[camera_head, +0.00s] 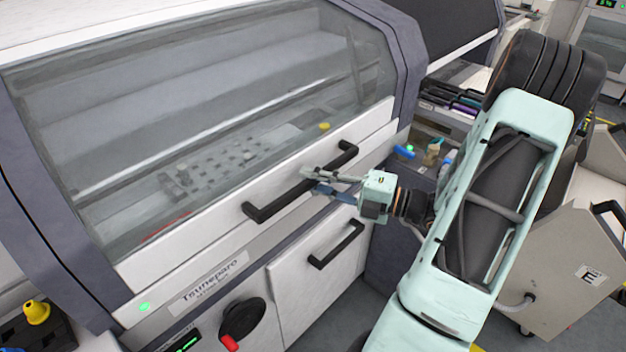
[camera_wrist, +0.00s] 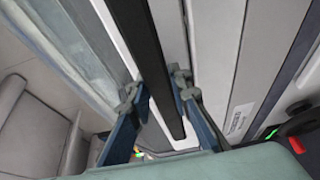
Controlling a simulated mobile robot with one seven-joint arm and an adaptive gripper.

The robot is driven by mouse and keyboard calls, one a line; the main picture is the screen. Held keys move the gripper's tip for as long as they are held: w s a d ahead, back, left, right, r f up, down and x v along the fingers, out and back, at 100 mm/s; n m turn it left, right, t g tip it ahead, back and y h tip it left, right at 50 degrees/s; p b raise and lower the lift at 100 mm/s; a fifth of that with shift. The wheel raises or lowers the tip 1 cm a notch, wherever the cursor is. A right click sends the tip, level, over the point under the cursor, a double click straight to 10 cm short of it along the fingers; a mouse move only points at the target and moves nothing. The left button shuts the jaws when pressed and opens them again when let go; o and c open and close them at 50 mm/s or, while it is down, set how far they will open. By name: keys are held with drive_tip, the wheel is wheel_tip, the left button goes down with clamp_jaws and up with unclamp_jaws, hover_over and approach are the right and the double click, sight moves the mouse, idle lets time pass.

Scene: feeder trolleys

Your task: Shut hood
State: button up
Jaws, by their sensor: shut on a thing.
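The hood (camera_head: 215,75) is a large clear window in a white and dark grey frame on the front of the machine. Its white lower rail carries a long black bar handle (camera_head: 272,206). The hood looks down, with its lower rail close above the machine's front panel; I cannot tell whether a thin gap is left. My gripper (camera_head: 313,182) is shut on the handle near its middle. In the wrist view the black handle (camera_wrist: 142,40) runs between the two fingers of my gripper (camera_wrist: 157,88). The fingers hide a short part of the bar.
Below the hood are a drawer front with a second black handle (camera_head: 336,244), a red and black knob (camera_head: 238,318) and a small green light (camera_head: 145,307). A grey trolley (camera_head: 570,265) stands at the right. A yellow-topped item (camera_head: 37,311) is at the lower left.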

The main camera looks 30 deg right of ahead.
clamp_jaws()
drive_tip(key=shift+s+d+r+p, duration=0.1)
drive_tip(key=shift+r+p, duration=0.5)
drive_tip(key=shift+p, duration=0.2)
drive_tip(key=s+d+r+p, duration=0.1)
drive_tip(key=s+r+p, duration=0.2)
drive_tip(key=r+p, duration=0.3)
drive_tip(key=p, duration=0.3)
drive_tip(key=shift+s+r+g, duration=0.2)
drive_tip(key=shift+r+g, duration=0.05)
drive_tip(key=shift+g, duration=0.05)
drive_tip(key=shift+d, duration=0.1)
drive_tip(key=o, duration=0.9)
unclamp_jaws()
drive_tip(key=shift+f, duration=0.1)
drive_tip(key=shift+o, duration=0.2)
drive_tip(key=v, duration=1.2)
